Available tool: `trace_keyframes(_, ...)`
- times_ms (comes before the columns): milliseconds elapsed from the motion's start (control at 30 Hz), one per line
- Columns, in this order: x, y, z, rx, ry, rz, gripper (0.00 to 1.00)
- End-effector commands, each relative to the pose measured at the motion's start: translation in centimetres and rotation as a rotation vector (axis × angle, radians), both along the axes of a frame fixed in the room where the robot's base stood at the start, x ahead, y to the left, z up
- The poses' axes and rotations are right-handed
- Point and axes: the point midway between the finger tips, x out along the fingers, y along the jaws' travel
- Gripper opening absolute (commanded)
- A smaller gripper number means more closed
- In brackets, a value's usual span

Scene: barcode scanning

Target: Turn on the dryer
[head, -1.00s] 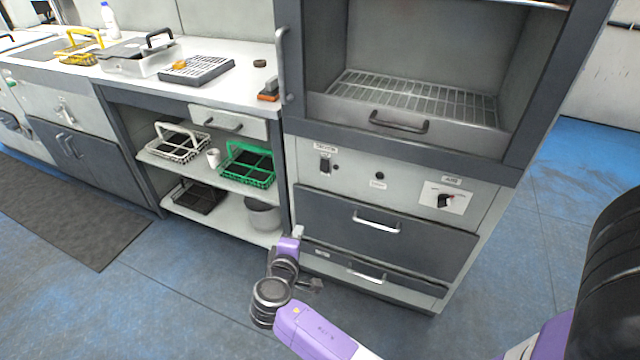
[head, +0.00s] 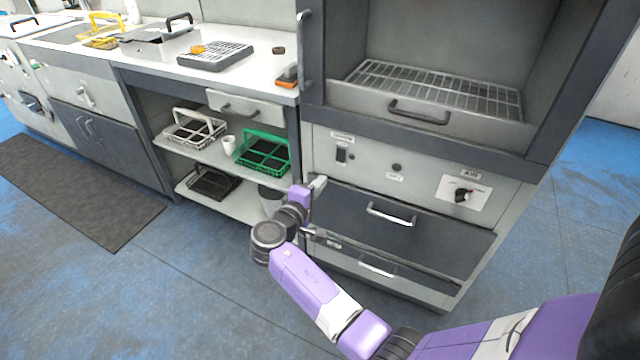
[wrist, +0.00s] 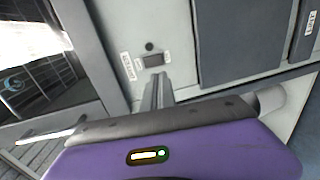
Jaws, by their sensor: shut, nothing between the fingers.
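The dryer (head: 415,165) is a grey cabinet with an open upper chamber holding a wire rack and a control panel below it. On the panel's left is a dark rocker switch (head: 342,155) under a label; on its right is a rotary knob (head: 462,196) on a white plate. My gripper (head: 320,182) is shut and empty, in front of the panel's lower left, below the rocker switch. In the wrist view, the fingers (wrist: 158,82) point toward the switch (wrist: 153,60), with the tips appearing just short of it. Whether they touch is unclear.
Two drawers (head: 392,214) sit under the panel. To the left, a counter (head: 150,52) carries trays, and its shelf holds a green basket (head: 263,152) and a white basket (head: 195,130).

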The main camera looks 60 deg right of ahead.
Motion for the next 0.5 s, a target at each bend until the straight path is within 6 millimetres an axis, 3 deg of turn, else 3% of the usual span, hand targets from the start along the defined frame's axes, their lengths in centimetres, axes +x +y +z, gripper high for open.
trace_keyframes(300,0.4,-6.4,-1.0,0.001,0.001,-0.004,0.0)
trace_keyframes(500,0.7,-9.3,-1.4,0.001,0.001,-0.001,0.0)
